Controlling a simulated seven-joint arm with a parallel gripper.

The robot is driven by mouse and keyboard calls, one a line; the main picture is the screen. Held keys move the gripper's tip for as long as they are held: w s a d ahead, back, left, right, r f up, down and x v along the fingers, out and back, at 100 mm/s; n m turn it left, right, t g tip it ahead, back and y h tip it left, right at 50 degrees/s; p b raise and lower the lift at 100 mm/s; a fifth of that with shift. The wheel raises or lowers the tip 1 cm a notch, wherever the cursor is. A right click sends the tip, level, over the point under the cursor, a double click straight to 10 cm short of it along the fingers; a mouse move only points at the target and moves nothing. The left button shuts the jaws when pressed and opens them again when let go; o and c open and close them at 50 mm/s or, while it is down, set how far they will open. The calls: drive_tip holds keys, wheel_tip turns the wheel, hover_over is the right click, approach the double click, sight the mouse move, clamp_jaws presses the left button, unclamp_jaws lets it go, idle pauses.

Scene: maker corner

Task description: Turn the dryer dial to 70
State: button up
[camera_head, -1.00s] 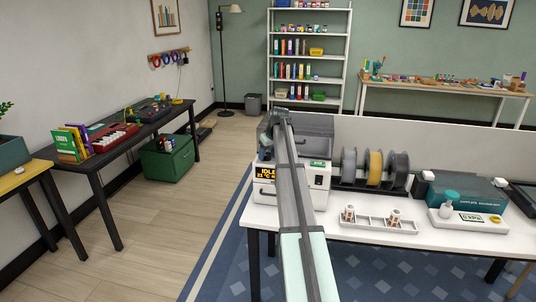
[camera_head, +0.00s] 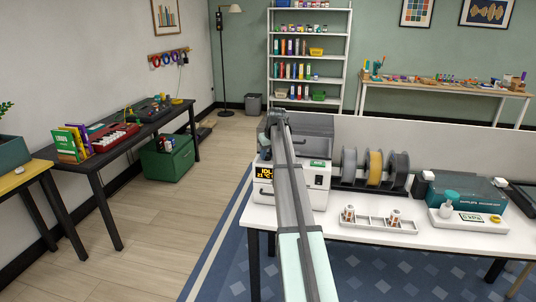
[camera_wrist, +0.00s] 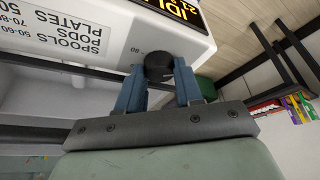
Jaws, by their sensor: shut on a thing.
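The dryer (camera_head: 319,176) is a white box with a grey top at the left end of the white table. Its yellow-on-black display (camera_head: 264,173) reads "IDL" and "21", partly cut off; it also shows in the wrist view (camera_wrist: 176,12). In the wrist view the black round dial (camera_wrist: 158,65) sits on the white front panel. A printed "80" is readable beside it; the dial's pointer cannot be made out. My gripper (camera_wrist: 159,73) is shut on the dial, one blue finger on each side. In the head view my arm hides the dial and the gripper.
A printed label (camera_wrist: 82,35) on the panel lists spools, pods and plates with number ranges. Right of the dryer are filament spools (camera_head: 374,167), a white tray (camera_head: 377,225) with small items, and a teal machine (camera_head: 468,192). The floor left of the table is clear.

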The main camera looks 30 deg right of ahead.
drive_tip(key=m+h, duration=0.1)
drive_tip(key=m, duration=0.1)
drive_tip(key=m+h, duration=0.1)
drive_tip(key=m, duration=0.2)
drive_tip(key=shift+w+a+g, duration=0.1)
drive_tip(key=shift+a+g, duration=0.05)
drive_tip(key=shift+g, duration=0.15)
drive_tip(key=m+g+h, duration=0.1)
drive_tip(key=m, duration=0.3)
drive_tip(key=shift+w+m, duration=0.1)
drive_tip(key=shift+m, duration=0.3)
drive_tip(key=m+g, duration=0.1)
drive_tip(key=m, duration=0.1)
drive_tip(key=m+g+h, duration=0.1)
drive_tip(key=m, duration=0.1)
drive_tip(key=shift+w+m, duration=0.15)
drive_tip(key=shift+m, duration=0.15)
drive_tip(key=m+g, duration=0.1)
drive_tip(key=m, duration=0.3)
drive_tip(key=shift+a+g, duration=0.1)
drive_tip(key=shift+g, duration=0.2)
drive_tip(key=shift+m, duration=0.3)
drive_tip(key=o, duration=1)
drive_tip(key=shift+r, duration=0.1)
